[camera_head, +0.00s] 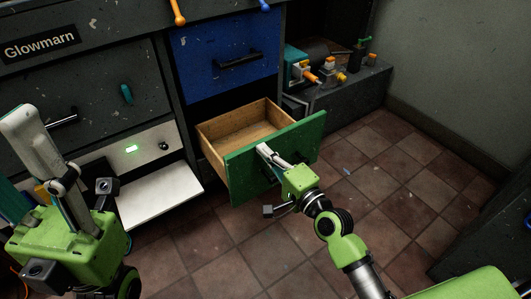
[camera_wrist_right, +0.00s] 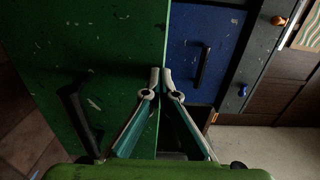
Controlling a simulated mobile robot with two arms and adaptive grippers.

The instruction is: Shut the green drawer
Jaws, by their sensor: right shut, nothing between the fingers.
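The green drawer (camera_head: 300,140) stands pulled out below the blue drawer, and its pale wooden inside looks empty. Its green front also fills the left of the right wrist view (camera_wrist_right: 90,40), with a dark handle (camera_wrist_right: 78,115). My right gripper (camera_head: 264,150) is shut and empty, with its fingertips close to the green front near the top edge. In the right wrist view its fingertips (camera_wrist_right: 160,76) overlap the edge of the green front; contact cannot be told. My left gripper (camera_head: 22,125) is raised at the left, away from the drawer; its finger opening is unclear.
The blue drawer (camera_head: 225,50) above looks shut. A white flap (camera_head: 158,188) juts out left of the green drawer. A low dark unit (camera_head: 345,95) with tools stands at the right. Tiled floor (camera_head: 385,185) is open to the right.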

